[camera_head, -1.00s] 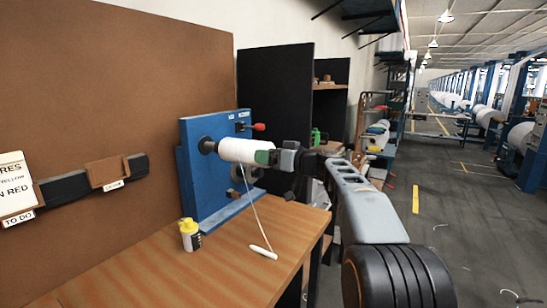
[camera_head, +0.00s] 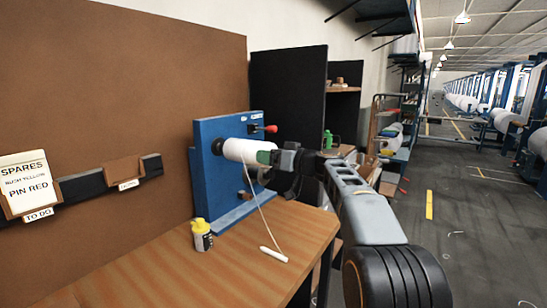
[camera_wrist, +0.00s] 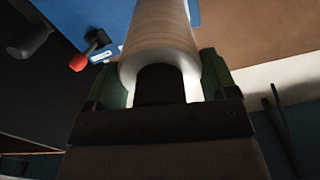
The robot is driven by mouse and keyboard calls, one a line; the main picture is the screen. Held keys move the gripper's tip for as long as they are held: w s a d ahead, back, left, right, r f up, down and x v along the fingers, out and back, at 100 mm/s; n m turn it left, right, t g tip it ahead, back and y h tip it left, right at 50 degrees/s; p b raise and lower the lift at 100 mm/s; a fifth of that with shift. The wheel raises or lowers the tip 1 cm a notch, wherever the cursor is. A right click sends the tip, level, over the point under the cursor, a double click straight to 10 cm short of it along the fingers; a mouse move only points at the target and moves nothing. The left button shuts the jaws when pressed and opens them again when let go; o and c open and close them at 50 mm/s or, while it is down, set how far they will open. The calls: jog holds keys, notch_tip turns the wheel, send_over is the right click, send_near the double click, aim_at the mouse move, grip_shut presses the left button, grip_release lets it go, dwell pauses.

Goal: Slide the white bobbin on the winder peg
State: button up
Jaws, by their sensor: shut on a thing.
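The white bobbin (camera_head: 240,150) is held level, its far end close against the dark round base of the winder peg (camera_head: 217,147) on the blue winder (camera_head: 212,185). I cannot tell how far the bobbin is around the peg, since the bobbin hides it. My gripper (camera_head: 266,157) is shut on the bobbin's near end. In the wrist view the bobbin (camera_wrist: 160,35) runs from between the green fingers toward the blue panel (camera_wrist: 193,14).
A red-tipped lever (camera_head: 270,129) sticks out beside the bobbin; it also shows in the wrist view (camera_wrist: 78,62). A cord hangs below to a white stick (camera_head: 273,254) on the wooden bench (camera_head: 190,275). A yellow-capped bottle (camera_head: 202,235) stands left of it.

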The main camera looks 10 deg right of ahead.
jog(key=shift+w+a+r, duration=0.1)
jog(key=shift+w+a, duration=0.05)
jog(key=shift+w, duration=0.05)
dwell(0.5)
jog(key=shift+w+a, duration=0.1)
jog(key=o, duration=1.7)
jog(key=shift+c, duration=0.2)
jog(key=shift+o, duration=0.6)
jog(key=b+v, duration=0.3)
jog(key=v, duration=1.1)
